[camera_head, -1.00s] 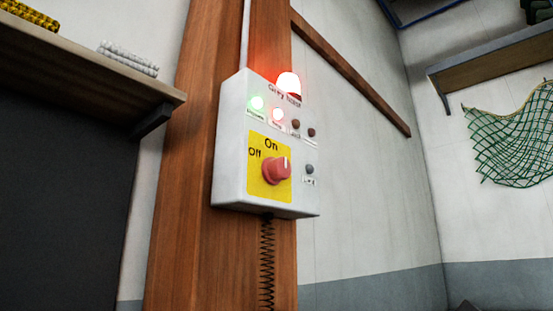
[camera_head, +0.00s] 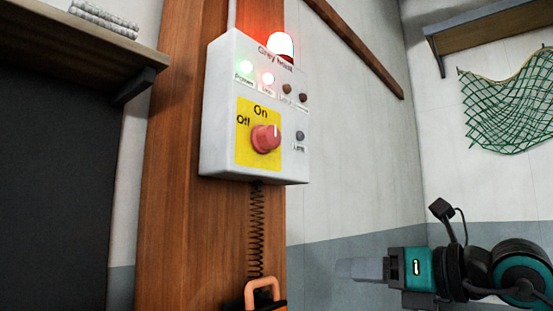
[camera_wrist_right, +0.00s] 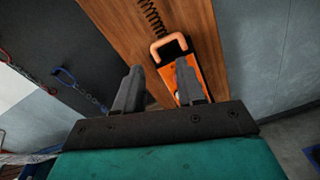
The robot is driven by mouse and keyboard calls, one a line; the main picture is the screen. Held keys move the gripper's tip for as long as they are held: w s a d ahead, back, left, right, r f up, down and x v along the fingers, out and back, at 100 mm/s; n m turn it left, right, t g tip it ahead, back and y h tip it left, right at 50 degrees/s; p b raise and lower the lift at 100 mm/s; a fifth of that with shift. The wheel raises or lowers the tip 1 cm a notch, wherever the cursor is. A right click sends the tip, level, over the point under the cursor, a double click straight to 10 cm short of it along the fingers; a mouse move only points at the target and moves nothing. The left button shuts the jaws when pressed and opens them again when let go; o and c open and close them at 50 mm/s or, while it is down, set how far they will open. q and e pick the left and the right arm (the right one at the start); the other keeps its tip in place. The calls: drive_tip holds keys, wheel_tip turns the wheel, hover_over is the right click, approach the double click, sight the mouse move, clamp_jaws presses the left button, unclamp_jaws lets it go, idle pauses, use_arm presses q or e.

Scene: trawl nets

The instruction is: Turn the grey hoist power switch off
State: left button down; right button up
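The grey hoist power switch is a red rotary knob (camera_head: 266,138) on a yellow plate (camera_head: 244,150) of a white control box (camera_head: 218,110). "On" is printed above the knob and "Off" to its upper left. The knob's white mark points upward, on the On side. A green and a red lamp glow, and the red beacon (camera_head: 282,46) on top is lit. My right gripper (camera_head: 340,268) is below and right of the box, apart from it, pointing left. In the right wrist view its two fingers (camera_wrist_right: 158,82) are spread with nothing between them. My left gripper is out of view.
The box is on a wooden post (camera_head: 175,180). A coiled cable (camera_head: 256,230) hangs below it to an orange unit with a handle (camera_head: 263,288), also in the right wrist view (camera_wrist_right: 182,70). A shelf (camera_head: 110,50) juts out at left. A green net (camera_head: 510,105) hangs at right.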

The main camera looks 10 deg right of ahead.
sight(275, 135)
drive_tip(key=o, duration=0.5)
drive_tip(key=s+a+r+m+p, duration=0.1)
drive_tip(key=r+m, duration=0.1)
drive_tip(key=r, duration=0.5)
drive_tip(key=s+a+r+m+p, duration=0.1)
drive_tip(key=r+m+p, duration=0.1)
drive_tip(key=r, duration=0.5)
drive_tip(key=s+a+r+m+t+p, duration=0.1)
drive_tip(key=a+r+m+p, duration=0.1)
drive_tip(key=r, duration=0.6)
drive_tip(key=shift+s, duration=0.3)
drive_tip(key=p+x, duration=0.3)
drive_tip(key=x, duration=0.9)
drive_tip(key=shift+w+a+p, duration=0.15)
drive_tip(key=shift+w+p, duration=0.15)
drive_tip(key=shift+w, duration=0.1)
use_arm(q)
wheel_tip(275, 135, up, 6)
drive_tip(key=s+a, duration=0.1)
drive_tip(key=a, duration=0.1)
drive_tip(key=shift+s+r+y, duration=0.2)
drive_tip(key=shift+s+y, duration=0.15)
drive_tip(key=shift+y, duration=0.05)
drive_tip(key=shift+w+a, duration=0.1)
use_arm(e)
drive_tip(key=c, duration=1)
